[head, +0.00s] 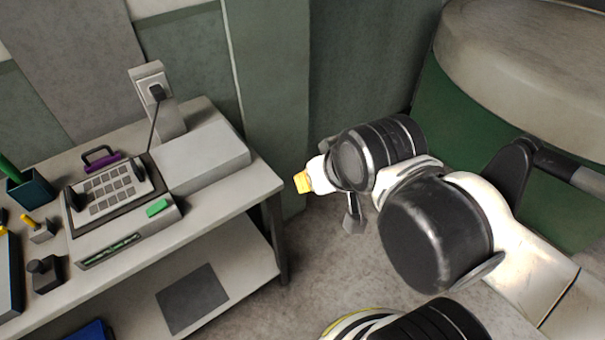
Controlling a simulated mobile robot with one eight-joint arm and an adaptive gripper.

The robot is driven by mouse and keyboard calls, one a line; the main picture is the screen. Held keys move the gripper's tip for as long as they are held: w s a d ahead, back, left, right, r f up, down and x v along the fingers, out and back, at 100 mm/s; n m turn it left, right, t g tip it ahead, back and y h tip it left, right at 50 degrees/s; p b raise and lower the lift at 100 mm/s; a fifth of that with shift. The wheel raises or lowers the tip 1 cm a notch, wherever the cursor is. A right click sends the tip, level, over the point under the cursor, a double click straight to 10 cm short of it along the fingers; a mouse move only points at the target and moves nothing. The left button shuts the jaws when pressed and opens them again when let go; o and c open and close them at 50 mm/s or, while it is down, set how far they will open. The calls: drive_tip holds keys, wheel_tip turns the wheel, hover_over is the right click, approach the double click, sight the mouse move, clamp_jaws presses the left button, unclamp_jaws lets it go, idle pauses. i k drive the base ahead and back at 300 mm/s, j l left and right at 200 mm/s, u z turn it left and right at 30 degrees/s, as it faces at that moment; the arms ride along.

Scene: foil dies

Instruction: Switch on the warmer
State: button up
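What looks like the warmer (125,222) is a low pale unit on the table at the left. A dark-framed plate with a grid of small grey squares (108,190) lies on top of it, with a dark upright piece at each side. A green block (158,207) sits at its right front corner. A cord runs up behind it to a plug in a wall-type socket (151,79) on a grey post. My gripper (305,182), with a yellow tip, is right of the table and apart from everything on it. Its fingers are too foreshortened to read.
A pale box (202,157) stands at the table's back right. A purple-handled item (101,158), a dark teal cup (30,190) and small dark stands are around the unit. The table's (240,196) right edge faces my arm. A large green drum-like body (450,120) stands at right.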

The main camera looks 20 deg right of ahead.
sight(156, 209)
drive_tip(key=u, duration=1.2)
